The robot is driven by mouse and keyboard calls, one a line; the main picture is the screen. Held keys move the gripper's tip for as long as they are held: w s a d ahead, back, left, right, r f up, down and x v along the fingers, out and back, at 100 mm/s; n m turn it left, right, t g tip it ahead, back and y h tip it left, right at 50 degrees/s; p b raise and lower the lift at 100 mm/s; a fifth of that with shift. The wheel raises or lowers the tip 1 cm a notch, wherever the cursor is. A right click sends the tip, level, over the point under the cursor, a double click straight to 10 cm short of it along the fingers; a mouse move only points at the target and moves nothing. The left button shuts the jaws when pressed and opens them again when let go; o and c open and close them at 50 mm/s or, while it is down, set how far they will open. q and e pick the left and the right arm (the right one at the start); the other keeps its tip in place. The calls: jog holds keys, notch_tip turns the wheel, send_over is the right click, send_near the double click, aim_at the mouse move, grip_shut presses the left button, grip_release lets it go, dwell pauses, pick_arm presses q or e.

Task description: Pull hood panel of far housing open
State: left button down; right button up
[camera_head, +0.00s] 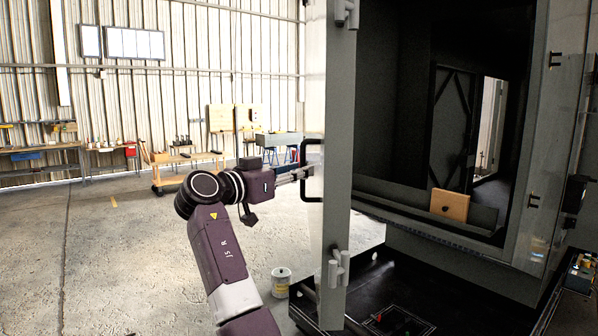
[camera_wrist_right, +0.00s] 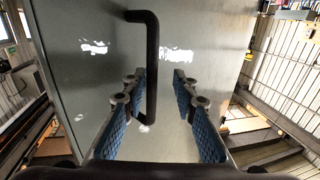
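The grey hood panel (camera_head: 340,225) stands swung out from the far housing (camera_head: 518,228), seen nearly edge-on, with the housing's dark interior exposed to its right. A black bar handle (camera_head: 307,190) sits on the panel's left face. My right gripper (camera_head: 303,173) is at this handle. In the right wrist view, my right gripper (camera_wrist_right: 160,80) has its two blue-padded fingers apart. The handle bar (camera_wrist_right: 152,60) runs between them, nearer the left finger, with a gap to the right finger. The panel face (camera_wrist_right: 215,35) fills the middle of that view. My left gripper is not in view.
A wooden block (camera_head: 449,205) sits inside the housing's lower ledge. A pale bucket (camera_head: 281,282) stands on the floor left of the panel. A wooden cart (camera_head: 180,165) and workbenches (camera_head: 40,152) are far back. The concrete floor (camera_head: 110,260) at left is open.

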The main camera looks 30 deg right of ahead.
jog(key=w+a+p, duration=0.3)
jog(key=a, duration=0.5)
jog(key=shift+p, duration=0.35)
jog(key=shift+d, duration=0.1)
dwell(0.3)
